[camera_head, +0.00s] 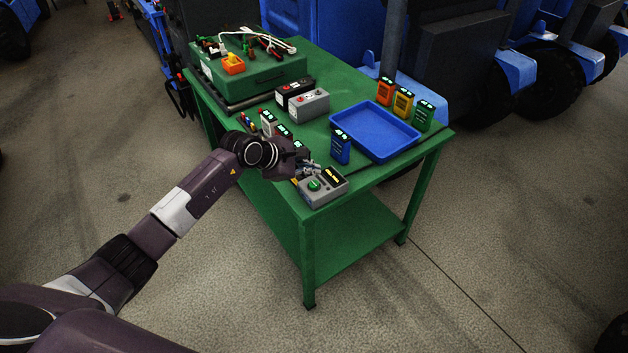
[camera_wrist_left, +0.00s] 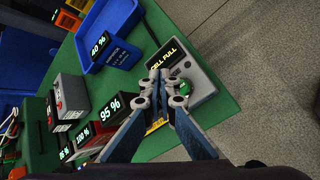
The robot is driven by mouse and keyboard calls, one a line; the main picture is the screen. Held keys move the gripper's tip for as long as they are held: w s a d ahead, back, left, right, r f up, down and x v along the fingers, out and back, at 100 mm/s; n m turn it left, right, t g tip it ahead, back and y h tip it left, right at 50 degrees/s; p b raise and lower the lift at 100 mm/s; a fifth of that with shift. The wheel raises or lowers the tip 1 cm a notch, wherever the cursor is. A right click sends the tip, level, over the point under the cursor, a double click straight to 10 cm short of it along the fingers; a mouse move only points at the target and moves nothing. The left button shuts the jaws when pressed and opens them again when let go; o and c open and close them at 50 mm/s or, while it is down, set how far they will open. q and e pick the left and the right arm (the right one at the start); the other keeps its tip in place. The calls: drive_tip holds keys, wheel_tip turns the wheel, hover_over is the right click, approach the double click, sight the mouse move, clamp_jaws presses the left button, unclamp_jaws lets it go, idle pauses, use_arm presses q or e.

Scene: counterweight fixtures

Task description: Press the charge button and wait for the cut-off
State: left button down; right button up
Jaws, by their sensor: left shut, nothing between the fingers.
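A grey charger box (camera_head: 333,191) sits at the near corner of the green table, with a round green button (camera_head: 314,184) and a small display. In the left wrist view, the charger's display (camera_wrist_left: 165,58) reads "CELL FULL", and the green button (camera_wrist_left: 186,88) is beside my fingertips. My left gripper (camera_head: 312,169) is shut and empty, just above the charger; it also shows in the left wrist view (camera_wrist_left: 167,82). I cannot tell whether a fingertip touches the button. A yellow piece (camera_wrist_left: 156,126) is partly hidden behind the fingers. My right gripper is not in view.
A blue tray (camera_head: 397,152) lies on the table, with a blue cell reading 40% (camera_wrist_left: 120,52) beside it. Orange, yellow and green cells (camera_head: 403,101) stand behind it. A cell reading 95% (camera_wrist_left: 112,108) is close to my gripper. A green case (camera_head: 262,78) stands at the back.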

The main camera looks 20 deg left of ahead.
use_arm(q)
wheel_tip(320, 180, up, 3)
drive_tip(key=shift+f+p, duration=0.2)
drive_tip(key=shift+p, duration=0.35)
drive_tip(key=shift+d+f, duration=0.1)
